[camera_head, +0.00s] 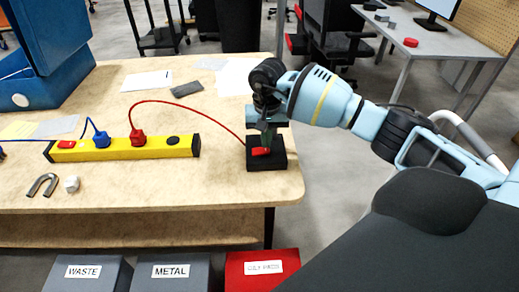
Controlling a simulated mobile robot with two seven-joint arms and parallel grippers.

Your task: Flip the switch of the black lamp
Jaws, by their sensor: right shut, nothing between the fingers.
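The black lamp's base (278,160) stands near the right end of the wooden table, with a red switch (261,151) on its front. A red cable runs to it from a red plug. My right gripper (267,137) points down just above the base, close behind the switch. It is shut and empty; I cannot tell whether its tips touch the lamp. My right wrist and gripper hide much of the lamp's upper part. My left gripper is not in view.
A yellow power strip (160,151) with a red plug (138,138) and a blue plug (101,139) lies left of the lamp. A horseshoe magnet (42,185), a white nut-like piece (71,184) and a blue machine (48,60) are farther left. Bins (262,268) stand below the front edge.

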